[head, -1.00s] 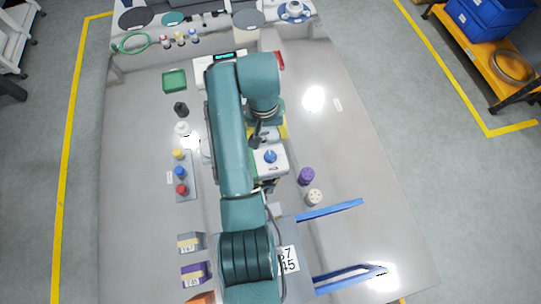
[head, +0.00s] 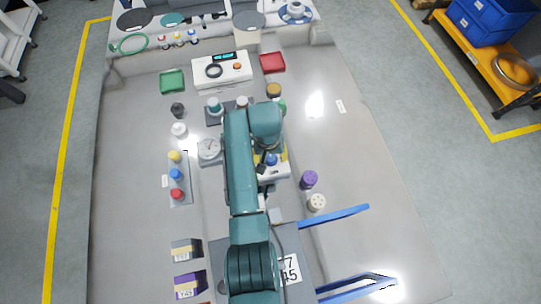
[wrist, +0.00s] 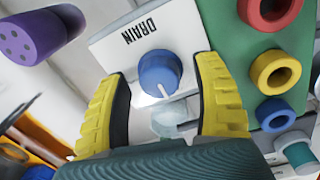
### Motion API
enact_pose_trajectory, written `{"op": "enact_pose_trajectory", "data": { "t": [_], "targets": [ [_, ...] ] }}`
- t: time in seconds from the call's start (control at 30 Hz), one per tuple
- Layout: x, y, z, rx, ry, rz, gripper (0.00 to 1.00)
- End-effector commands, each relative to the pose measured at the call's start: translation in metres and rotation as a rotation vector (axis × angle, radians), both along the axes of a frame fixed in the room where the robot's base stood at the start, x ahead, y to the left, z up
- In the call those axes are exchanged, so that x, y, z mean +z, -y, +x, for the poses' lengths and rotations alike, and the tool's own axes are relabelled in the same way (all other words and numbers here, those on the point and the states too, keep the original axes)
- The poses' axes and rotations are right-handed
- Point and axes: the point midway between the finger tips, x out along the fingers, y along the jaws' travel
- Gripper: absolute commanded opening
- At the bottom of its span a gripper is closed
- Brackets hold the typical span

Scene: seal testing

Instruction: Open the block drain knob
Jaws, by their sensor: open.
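The drain knob (wrist: 160,73) is a blue round knob with a white pointer line, on a white block (wrist: 110,50) marked DRAIN. In the wrist view it lies between and beyond the two yellow fingers of my gripper (wrist: 168,105), which is open and empty. I see no finger touching the knob. In the head view the blue knob (head: 271,160) shows on the white block, right beside my arm. My gripper's fingertips are mostly hidden by my arm there.
A green plate with red, yellow and blue rings (wrist: 277,70) stands right of the block in the wrist view. A purple cylinder (wrist: 40,38) is at left. In the head view, blue rails (head: 333,217) lie at lower right; the table's right side is mostly clear.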

Motion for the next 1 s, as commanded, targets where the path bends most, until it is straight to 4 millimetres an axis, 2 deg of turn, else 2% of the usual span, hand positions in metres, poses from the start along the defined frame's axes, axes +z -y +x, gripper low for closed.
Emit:
{"op": "enact_pose_trajectory", "data": {
  "t": [0.03, 0.3, 0.4, 0.77, 1.0],
  "targets": [
    [0.0003, 0.0, 0.0, 0.0, 0.0, 0.0, 0.67],
    [0.0005, 0.0, 0.0, 0.0, 0.0, 0.0, 0.15],
    [0.0005, -0.0001, 0.0, 0.0, 0.0, 0.0, 0.0],
    [0.0022, -0.0002, 0.0003, -0.061, 0.0, 0.0, 0.0],
    [0.0037, 0.0, 0.0005, -0.218, 0.0, 0.0, 0.0]
  ]
}}
